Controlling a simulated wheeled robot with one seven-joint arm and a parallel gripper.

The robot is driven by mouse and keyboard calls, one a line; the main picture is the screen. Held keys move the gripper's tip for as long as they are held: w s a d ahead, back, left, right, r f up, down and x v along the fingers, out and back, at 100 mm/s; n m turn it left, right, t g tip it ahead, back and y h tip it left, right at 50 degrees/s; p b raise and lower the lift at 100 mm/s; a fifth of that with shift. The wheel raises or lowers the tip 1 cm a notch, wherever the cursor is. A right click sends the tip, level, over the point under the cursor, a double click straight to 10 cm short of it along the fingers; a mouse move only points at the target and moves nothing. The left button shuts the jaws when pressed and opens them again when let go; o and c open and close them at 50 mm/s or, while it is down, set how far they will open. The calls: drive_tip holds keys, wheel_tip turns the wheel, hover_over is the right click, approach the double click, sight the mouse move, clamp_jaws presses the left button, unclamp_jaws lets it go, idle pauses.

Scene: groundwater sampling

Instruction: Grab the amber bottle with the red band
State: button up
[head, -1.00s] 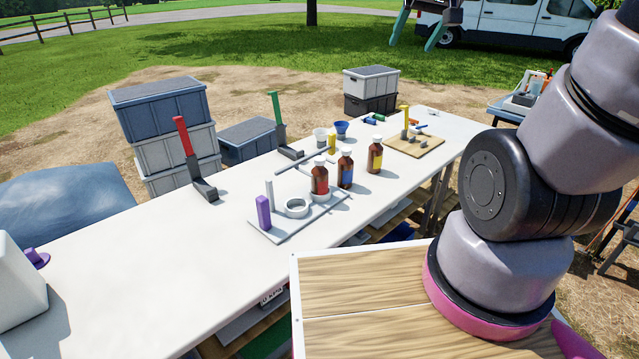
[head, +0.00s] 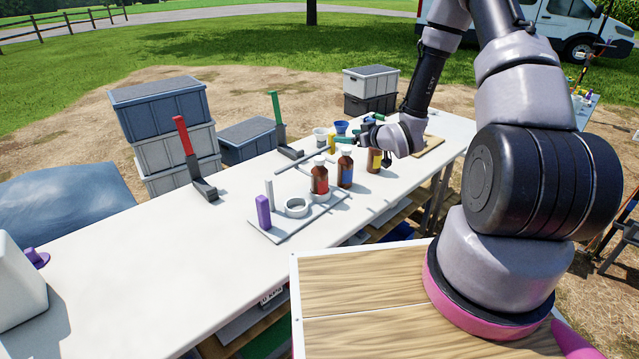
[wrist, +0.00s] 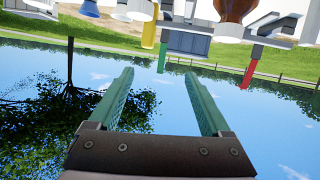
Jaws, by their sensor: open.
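The amber bottle with the red band (head: 320,181) stands upright on the table in the head view. It has a white cap, and its base is at a white ring on the grey tray (head: 268,234). My gripper (head: 350,140) is behind and to the right of it, apart from it, near the other bottles. The wrist view shows its teal fingers (wrist: 160,85) spread with nothing between them. An amber bottle (wrist: 235,9) is cut off at the top of that view, and its band cannot be seen.
An amber bottle with a blue band (head: 345,172) stands close to the right of the red-banded one. A yellow-banded bottle (head: 374,161) is partly covered by my gripper. A purple block (head: 263,212) and an empty white ring (head: 297,207) are on the tray.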

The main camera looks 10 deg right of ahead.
sight(322, 164)
drive_tip(key=s+a+f+y, duration=0.1)
drive_tip(key=s+f, duration=0.1)
drive_tip(key=s+a+f+t+y, duration=0.1)
drive_tip(key=s+a+f, duration=0.1)
drive_tip(key=f, duration=0.1)
drive_tip(key=s+a+f+t+y, duration=0.1)
drive_tip(key=s+a+f, duration=0.1)
drive_tip(key=f, duration=0.1)
drive_tip(key=shift+s, duration=0.15)
drive_tip(key=shift+s+a+f+y, duration=0.1)
drive_tip(key=shift+s+a+y, duration=0.1)
drive_tip(key=shift+s+y, duration=0.15)
drive_tip(key=shift+w+a+n, duration=0.15)
drive_tip(key=shift+a+n, duration=0.05)
drive_tip(key=shift+n, duration=0.1)
drive_tip(key=x, duration=0.3)
drive_tip(key=shift+w+a, duration=0.25)
drive_tip(key=shift+w, duration=0.05)
drive_tip(key=x, duration=0.6)
drive_tip(key=shift+w+r, duration=0.25)
drive_tip(key=shift+w, duration=0.15)
drive_tip(key=shift+d, duration=0.15)
clamp_jaws()
